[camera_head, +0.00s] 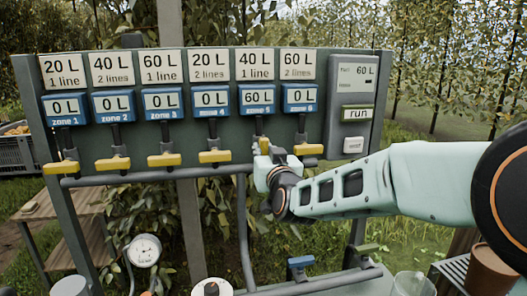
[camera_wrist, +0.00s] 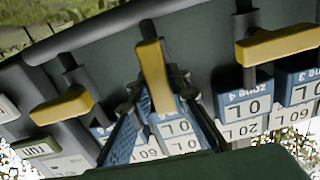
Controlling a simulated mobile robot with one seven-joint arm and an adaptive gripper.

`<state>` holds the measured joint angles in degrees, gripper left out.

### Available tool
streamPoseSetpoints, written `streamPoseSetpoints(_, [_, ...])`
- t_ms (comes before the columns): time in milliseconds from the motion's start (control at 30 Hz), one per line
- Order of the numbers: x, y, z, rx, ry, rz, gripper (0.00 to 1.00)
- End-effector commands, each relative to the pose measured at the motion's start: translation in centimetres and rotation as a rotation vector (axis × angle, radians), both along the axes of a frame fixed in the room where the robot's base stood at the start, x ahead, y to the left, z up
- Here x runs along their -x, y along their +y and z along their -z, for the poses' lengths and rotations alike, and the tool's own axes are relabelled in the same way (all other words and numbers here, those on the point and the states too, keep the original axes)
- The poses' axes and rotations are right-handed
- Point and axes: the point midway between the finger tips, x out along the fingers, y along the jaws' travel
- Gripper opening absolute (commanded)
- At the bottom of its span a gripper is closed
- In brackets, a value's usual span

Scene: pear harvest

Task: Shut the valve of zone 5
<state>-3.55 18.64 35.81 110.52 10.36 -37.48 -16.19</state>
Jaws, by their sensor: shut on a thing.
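The zone 5 valve has a yellow lever (camera_head: 263,146), partly hidden by my gripper in the head view. In the wrist view this lever (camera_wrist: 154,75) lies lengthwise along its pipe, while its neighbours lie crosswise. My gripper (camera_head: 272,160) is at this valve, and in the wrist view its dark fingers (camera_wrist: 157,98) are on either side of the lever, shut on it.
The zone 4 lever (camera_head: 215,157) and zone 6 lever (camera_head: 308,149) sit close on either side, both crosswise. The other displays read 0 L. A grey panel (camera_head: 350,100) with a run button (camera_head: 358,113) stands at the right. A horizontal pipe (camera_head: 140,176) runs below the valves.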

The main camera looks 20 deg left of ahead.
Motion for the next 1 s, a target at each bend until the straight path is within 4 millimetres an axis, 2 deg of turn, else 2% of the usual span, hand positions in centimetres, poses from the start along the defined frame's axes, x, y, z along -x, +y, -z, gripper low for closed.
streamPoseSetpoints(367, [-0.08,-0.13,0.41,-0.133,0.077,0.000,0.00])
streamPoseSetpoints(1000, [-0.30,-0.50,0.76,-0.642,0.388,-0.001,0.00])
